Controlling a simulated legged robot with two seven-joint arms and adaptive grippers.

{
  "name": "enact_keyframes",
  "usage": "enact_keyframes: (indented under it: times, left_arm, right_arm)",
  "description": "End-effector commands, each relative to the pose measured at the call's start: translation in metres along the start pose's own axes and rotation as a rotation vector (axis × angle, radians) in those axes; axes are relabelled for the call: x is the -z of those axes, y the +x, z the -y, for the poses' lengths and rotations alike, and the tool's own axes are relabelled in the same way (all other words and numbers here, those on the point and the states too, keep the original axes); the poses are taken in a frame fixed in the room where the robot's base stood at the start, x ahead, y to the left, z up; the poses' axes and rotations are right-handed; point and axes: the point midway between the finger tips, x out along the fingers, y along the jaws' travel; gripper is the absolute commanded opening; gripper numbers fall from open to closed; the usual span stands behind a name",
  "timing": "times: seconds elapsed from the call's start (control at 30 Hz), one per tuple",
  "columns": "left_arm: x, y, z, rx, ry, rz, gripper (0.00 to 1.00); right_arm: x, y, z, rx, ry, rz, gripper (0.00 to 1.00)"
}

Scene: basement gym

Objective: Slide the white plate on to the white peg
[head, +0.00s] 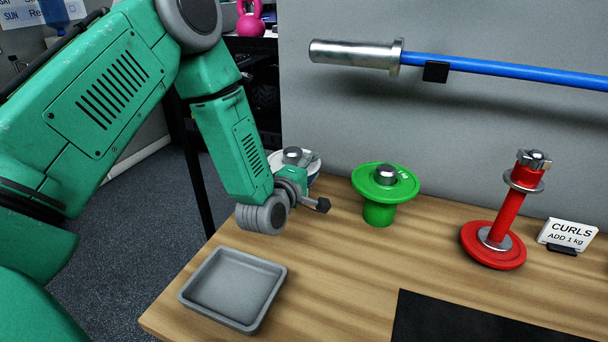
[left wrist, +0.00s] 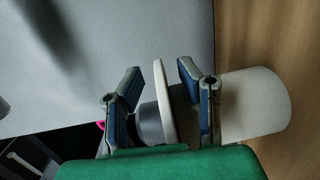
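The white plate (head: 313,163) shows at the back left of the bench in the head view, mostly hidden by my left gripper (head: 304,180). A grey metal knob (head: 292,155) stands up by it. In the left wrist view the white plate (left wrist: 165,103) is edge-on between the two fingers of my left gripper (left wrist: 158,80), with gaps beside the fingertips. The gripper looks open around it. A white cylinder, seemingly the white peg (left wrist: 258,104), is beyond the right-hand finger. The finger hides the join, so I cannot tell whether plate and peg touch. My right gripper is not in view.
A green plate (head: 368,181) tops a green peg (head: 378,213) to the right. A grey tray (head: 186,292) and a black mat (head: 470,325) lie in front.

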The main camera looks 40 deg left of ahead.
Motion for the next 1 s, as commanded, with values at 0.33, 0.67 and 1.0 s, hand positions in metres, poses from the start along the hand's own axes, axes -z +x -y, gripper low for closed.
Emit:
enact_keyframes:
  times: [0.33, 0.67, 1.0]
  left_arm:
    - [0.0, -0.07, 0.001, 0.003, -0.002, 0.0, 0.32]
    - [0.0, -0.109, 0.001, 0.0, 0.0, 0.0, 0.32]
    - [0.0, -0.11, 0.0, -0.001, 0.0, 0.0, 0.32]
  right_arm:
    - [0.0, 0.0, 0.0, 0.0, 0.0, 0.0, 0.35]
    - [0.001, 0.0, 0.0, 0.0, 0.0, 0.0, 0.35]
    - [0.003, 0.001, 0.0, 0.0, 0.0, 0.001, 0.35]
